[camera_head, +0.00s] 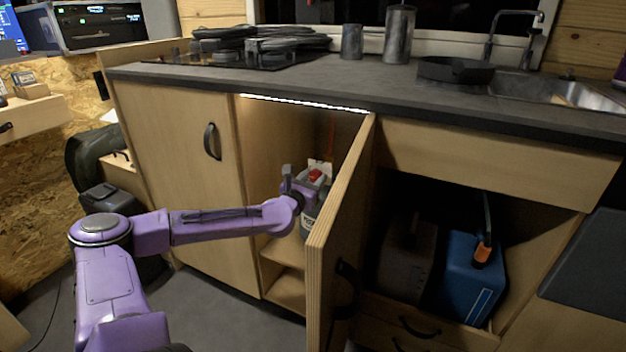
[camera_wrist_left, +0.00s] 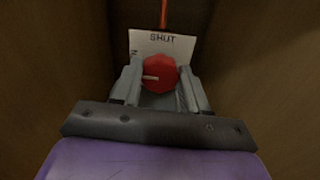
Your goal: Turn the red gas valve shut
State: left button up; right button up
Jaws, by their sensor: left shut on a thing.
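The red gas valve (camera_wrist_left: 158,73) is a round red knob with a pale pointer mark that points left in the left wrist view. A white card (camera_wrist_left: 140,45) behind it reads SHUT at the top, and a red pipe (camera_wrist_left: 164,15) rises above. My left gripper (camera_wrist_left: 160,82) is shut on the valve, one finger on each side. In the head view the valve (camera_head: 316,175) shows small inside the open cupboard, with my left gripper (camera_head: 308,184) reaching in at it. The card's left lettering is partly hidden. My right gripper is not in view.
The open cupboard door (camera_head: 340,230) stands close to the right of my left arm. The closed cupboard door (camera_head: 190,165) is on the left. A blue canister (camera_head: 468,275) stands in the right compartment. The dark worktop (camera_head: 350,85) lies above the cupboard opening.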

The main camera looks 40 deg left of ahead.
pick_arm(q)
jog(key=m+p, duration=0.1)
jog(key=m, duration=0.3)
jog(key=m+p, duration=0.1)
jog(key=m, duration=0.2)
jog(key=shift+m, duration=0.3)
jog(key=m+p, duration=0.2)
jog(key=m, duration=0.2)
jog(key=shift+d+m+p, duration=0.1)
jog(key=shift+m+p, duration=0.2)
jog(key=shift+p, duration=0.05)
jog(key=m+p, duration=0.2)
jog(key=m, duration=0.2)
jog(key=shift+m, duration=0.3)
jog(key=shift+f, duration=0.1)
jog(key=o, duration=1.1)
jog(key=shift+c, duration=0.2)
jog(key=shift+s+p, duration=0.1)
jog(key=shift+p, duration=0.2)
